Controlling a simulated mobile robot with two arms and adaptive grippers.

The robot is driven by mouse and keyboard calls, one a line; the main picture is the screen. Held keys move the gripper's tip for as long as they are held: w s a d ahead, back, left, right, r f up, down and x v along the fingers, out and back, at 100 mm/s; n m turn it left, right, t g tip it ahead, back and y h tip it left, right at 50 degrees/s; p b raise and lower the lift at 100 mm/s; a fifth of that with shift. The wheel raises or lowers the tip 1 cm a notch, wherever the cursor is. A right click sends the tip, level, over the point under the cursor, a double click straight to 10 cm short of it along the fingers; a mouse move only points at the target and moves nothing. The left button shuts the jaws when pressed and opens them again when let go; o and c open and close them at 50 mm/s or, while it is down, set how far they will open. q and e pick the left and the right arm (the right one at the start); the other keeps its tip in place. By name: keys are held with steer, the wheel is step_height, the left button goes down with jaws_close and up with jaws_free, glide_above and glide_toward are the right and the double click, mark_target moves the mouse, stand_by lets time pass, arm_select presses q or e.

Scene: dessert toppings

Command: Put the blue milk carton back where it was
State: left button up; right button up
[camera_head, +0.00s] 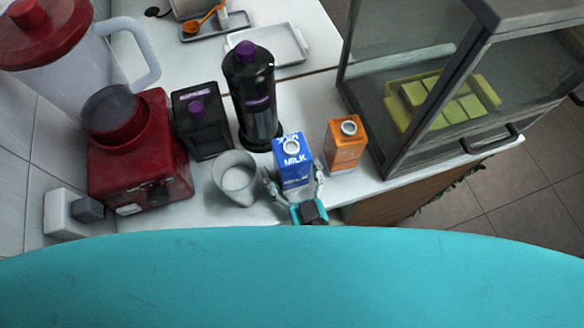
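The blue milk carton (293,163) stands upright on the white counter, with its white cap up. One gripper (293,180) shows at the carton's near side; its arm is hidden behind my teal body. It tilts in from the lower right, so I take it for my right gripper. Its fingers are spread, one on each side of the carton's lower part. A small gap shows at the left finger; contact at the right finger is unclear. My other gripper is not in view.
Behind are a dark bottle (252,95) and a black box (203,120). A red blender (140,150) stands left, a glass display case (440,85) right.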

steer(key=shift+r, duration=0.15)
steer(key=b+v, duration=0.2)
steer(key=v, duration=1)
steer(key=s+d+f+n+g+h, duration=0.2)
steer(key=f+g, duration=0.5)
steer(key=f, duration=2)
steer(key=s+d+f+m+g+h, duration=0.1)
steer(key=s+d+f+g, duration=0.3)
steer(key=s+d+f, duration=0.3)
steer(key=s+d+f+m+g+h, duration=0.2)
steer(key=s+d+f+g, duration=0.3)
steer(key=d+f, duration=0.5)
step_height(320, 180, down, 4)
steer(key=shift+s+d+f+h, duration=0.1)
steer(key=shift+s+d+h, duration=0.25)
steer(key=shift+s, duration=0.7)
